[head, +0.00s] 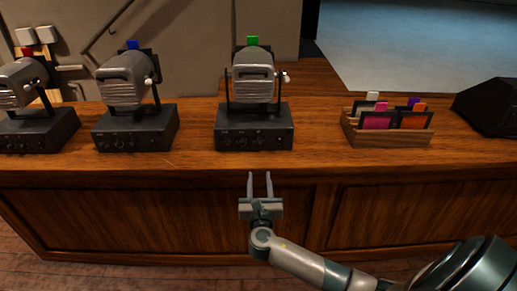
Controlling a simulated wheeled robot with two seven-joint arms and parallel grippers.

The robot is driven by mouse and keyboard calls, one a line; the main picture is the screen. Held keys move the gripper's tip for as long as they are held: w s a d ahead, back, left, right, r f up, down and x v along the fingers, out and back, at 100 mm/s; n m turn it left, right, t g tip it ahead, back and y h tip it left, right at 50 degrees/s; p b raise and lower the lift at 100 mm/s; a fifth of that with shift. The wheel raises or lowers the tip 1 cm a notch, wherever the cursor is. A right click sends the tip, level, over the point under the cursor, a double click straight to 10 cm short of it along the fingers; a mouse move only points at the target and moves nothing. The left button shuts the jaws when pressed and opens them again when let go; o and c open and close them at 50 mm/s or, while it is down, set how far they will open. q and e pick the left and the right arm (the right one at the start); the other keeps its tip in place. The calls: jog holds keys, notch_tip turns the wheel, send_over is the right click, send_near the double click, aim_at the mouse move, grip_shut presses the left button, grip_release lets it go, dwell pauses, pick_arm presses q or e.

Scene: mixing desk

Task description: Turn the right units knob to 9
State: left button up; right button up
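Three dark control boxes with grey lamps stand in a row on the wooden desk. The right unit (254,128) has a lamp with a green tab (253,41) on top. Small knobs (257,140) line its front face; their settings are too small to read. The middle unit (136,130) has a blue tab, and the left unit (38,132) has a red tab. My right gripper (260,178) is in front of the desk edge, below the right unit's front face. Its two fingers point toward the unit, apart and empty, touching nothing. My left gripper is out of view.
A wooden holder (385,139) with several coloured cards stands right of the right unit. A black wedge-shaped box (490,106) sits at the far right. The desk top (310,150) is clear between the right unit and the holder.

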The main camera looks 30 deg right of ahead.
aim_at(258, 145)
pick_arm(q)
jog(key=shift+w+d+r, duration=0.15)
pick_arm(e)
jog(key=shift+d, duration=0.1)
